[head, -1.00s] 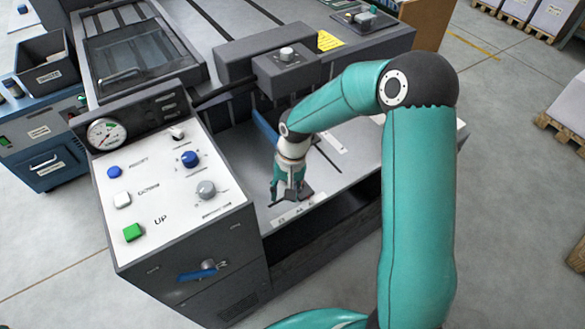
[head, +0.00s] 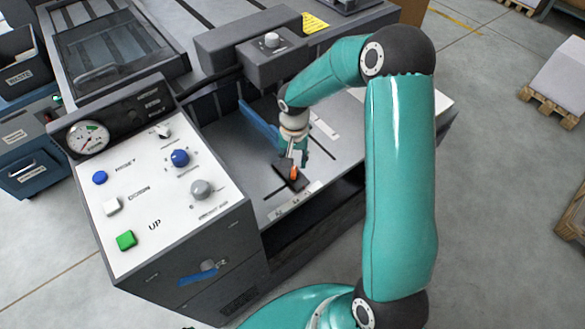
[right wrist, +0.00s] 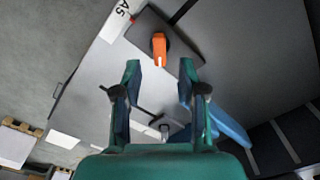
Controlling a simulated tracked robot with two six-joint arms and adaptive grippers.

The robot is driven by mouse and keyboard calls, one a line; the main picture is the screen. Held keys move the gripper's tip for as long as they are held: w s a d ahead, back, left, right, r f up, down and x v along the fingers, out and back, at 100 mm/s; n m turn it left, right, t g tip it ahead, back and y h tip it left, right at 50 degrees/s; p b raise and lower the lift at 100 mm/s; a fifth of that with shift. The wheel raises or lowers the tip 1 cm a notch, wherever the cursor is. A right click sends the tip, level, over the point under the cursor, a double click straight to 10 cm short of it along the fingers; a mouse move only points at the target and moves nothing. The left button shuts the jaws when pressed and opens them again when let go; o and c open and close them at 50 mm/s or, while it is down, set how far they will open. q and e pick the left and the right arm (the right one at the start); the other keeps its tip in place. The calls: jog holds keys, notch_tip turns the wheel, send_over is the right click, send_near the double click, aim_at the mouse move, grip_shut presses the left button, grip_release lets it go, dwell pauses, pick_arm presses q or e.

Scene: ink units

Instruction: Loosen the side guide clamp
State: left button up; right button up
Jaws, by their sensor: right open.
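The side guide clamp is an orange lever (head: 294,173) on a dark flat block (head: 285,183), near the front edge of the grey feed table (head: 255,180). The lever also shows in the right wrist view (right wrist: 159,48), on its dark block (right wrist: 190,47) beside the "A5" label. My right gripper (head: 297,160) is just behind and above the lever, pointing down. In the right wrist view the two fingers (right wrist: 159,72) are apart with nothing between them. The lever lies just beyond the fingertips, roughly centred between them. My left gripper is not in view.
A control panel (head: 140,210) with buttons and knobs stands left of the table. A blue bar (head: 258,123) lies close to my gripper's left, and shows in the right wrist view (right wrist: 228,125). A dark overhead box (head: 272,60) stands behind.

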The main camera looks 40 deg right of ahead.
aim_at(294, 170)
jog(key=shift+f, duration=2.35)
